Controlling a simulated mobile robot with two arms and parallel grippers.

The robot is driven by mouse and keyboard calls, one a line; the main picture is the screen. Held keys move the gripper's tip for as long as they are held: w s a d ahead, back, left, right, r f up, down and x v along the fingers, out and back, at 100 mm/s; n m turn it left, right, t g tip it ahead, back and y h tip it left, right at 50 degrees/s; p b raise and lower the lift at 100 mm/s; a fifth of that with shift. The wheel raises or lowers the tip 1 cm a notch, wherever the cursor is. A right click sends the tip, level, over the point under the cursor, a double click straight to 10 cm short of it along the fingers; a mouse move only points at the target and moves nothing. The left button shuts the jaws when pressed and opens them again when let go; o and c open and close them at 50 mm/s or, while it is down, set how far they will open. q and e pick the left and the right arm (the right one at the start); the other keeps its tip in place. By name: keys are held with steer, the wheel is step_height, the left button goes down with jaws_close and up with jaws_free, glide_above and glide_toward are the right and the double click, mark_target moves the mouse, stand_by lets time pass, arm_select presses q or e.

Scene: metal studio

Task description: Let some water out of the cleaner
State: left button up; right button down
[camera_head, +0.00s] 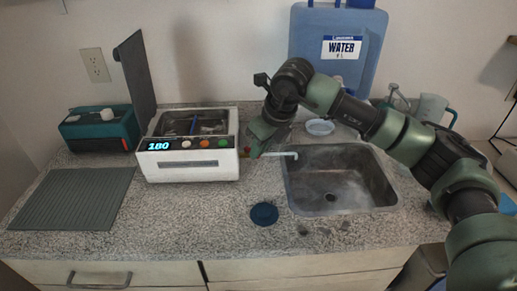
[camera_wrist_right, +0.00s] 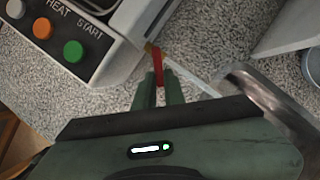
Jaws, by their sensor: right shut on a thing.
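The cleaner (camera_head: 188,168) is a white box with an open metal basin, a blue "180" display and a row of knobs on its front. In the right wrist view its corner (camera_wrist_right: 108,62) is at the upper left. A red valve handle (camera_wrist_right: 158,68) is by its side, with a brass-coloured fitting at the handle's end. A pale drain tube (camera_head: 283,155) runs from there toward the sink (camera_head: 335,200). My right gripper (camera_wrist_right: 162,92) is shut on the red handle, at the cleaner's right side. My left gripper is not in view.
A teal box (camera_head: 100,132) and a ribbed grey mat (camera_head: 72,200) are at the left. A blue round lid (camera_head: 264,214) lies in front of the sink. A blue water container (camera_head: 310,40) stands behind the sink, near a small white dish (camera_head: 320,127).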

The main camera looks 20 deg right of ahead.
steer(key=c, duration=1.8)
jaws_free()
steer(key=shift+o, duration=0.2)
steer(key=b+v, duration=0.1)
steer(key=v, duration=0.7)
steer(key=shift+a, duration=0.1)
